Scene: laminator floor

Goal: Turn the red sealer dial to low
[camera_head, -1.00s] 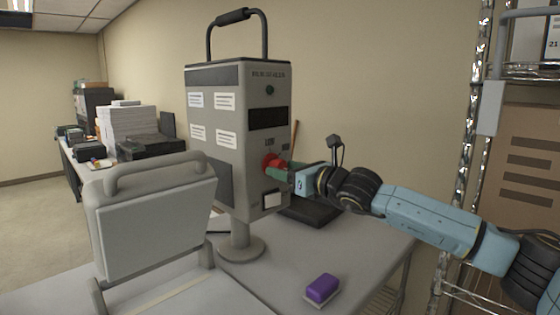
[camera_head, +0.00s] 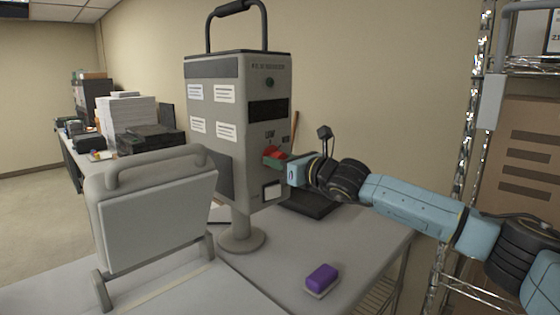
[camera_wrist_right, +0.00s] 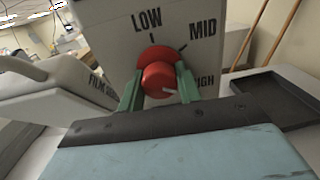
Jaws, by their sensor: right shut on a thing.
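The red sealer dial (camera_head: 271,151) is on the front of the grey upright sealer box (camera_head: 215,150), below its dark display. In the right wrist view the round red dial (camera_wrist_right: 158,72) sits below the printed words LOW and MID, with HIGH to its right, partly covered by a finger. A short pale mark on the dial face is at its lower right, on the side of HIGH. My right gripper (camera_wrist_right: 159,88) has its green fingers on both sides of the dial and is shut on it. In the head view my right gripper (camera_head: 276,158) reaches it from the right. My left gripper is not in view.
A purple-topped block (camera_head: 321,279) lies on the grey table (camera_head: 265,285). A grey hinged machine (camera_head: 155,210) stands at the front left. A dark tray (camera_head: 310,203) lies behind my right wrist. A wire shelf (camera_head: 470,150) stands at the right.

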